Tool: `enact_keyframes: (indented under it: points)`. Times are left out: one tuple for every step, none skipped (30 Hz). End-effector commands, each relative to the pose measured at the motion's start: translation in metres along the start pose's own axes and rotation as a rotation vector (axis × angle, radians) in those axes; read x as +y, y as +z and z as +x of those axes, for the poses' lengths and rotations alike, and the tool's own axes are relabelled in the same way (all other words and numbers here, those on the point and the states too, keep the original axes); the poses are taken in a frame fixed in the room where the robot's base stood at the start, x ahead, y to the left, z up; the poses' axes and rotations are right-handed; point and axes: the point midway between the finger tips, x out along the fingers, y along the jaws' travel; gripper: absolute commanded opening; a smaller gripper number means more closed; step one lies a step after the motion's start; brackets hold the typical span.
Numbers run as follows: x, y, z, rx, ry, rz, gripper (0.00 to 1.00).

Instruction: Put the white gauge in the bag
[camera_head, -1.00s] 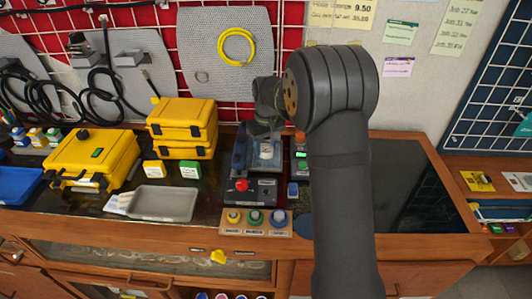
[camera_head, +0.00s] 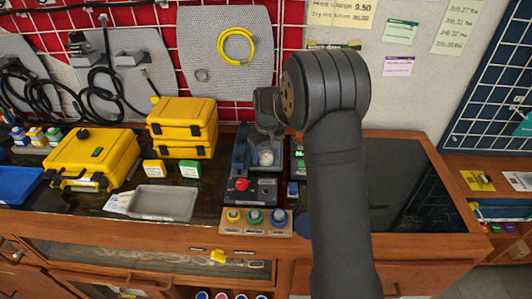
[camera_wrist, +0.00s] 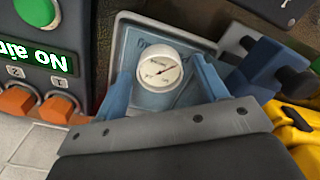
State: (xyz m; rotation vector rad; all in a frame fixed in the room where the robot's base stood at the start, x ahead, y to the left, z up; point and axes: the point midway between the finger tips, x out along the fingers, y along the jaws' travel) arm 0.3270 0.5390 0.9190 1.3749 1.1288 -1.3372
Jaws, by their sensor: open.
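The white gauge (camera_wrist: 160,70) is round, with a white dial and a dark needle, and lies face up in the wrist view. It also shows small in the head view (camera_head: 266,157), on the dark bench unit. My gripper (camera_wrist: 167,78) is open, with one blue finger on each side of the gauge; I cannot tell whether they touch it.
A panel with a lit "No air" sign (camera_wrist: 42,57) and orange buttons stands close on the left in the wrist view. A blue clamp-like part (camera_wrist: 262,65) is close on the right. A grey tray (camera_head: 162,216) and yellow cases (camera_head: 90,157) stand left in the head view.

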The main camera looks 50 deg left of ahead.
Motion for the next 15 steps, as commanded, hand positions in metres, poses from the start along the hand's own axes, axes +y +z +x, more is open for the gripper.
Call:
enact_keyframes:
  points:
    - [0.0,0.0,-0.003,0.002,0.001,0.0,0.66]
    - [0.0,-0.001,-0.005,0.002,0.001,0.0,0.66]
    - [0.0,-0.001,-0.009,0.003,0.001,0.0,0.66]
    - [0.0,-0.001,-0.014,0.004,0.001,0.0,0.66]
    - [0.0,-0.001,-0.019,0.004,0.001,0.0,0.66]
    - [0.0,-0.001,-0.026,0.005,0.002,0.0,0.66]
    - [0.0,-0.001,-0.032,0.005,0.002,0.0,0.66]
    - [0.0,-0.001,-0.038,0.005,0.002,0.0,0.66]
    - [0.0,-0.001,-0.048,0.005,0.002,0.0,0.66]
    - [0.0,-0.001,-0.054,0.005,0.002,0.0,0.66]
    - [0.0,-0.001,-0.061,0.005,0.002,0.0,0.66]
    - [0.0,-0.001,-0.07,0.005,0.002,0.0,0.66]
    - [0.0,-0.001,-0.076,0.005,0.002,0.0,0.66]
    - [0.0,-0.001,-0.082,0.004,0.001,0.0,0.66]
    - [0.0,-0.001,-0.09,0.004,0.002,0.0,0.66]
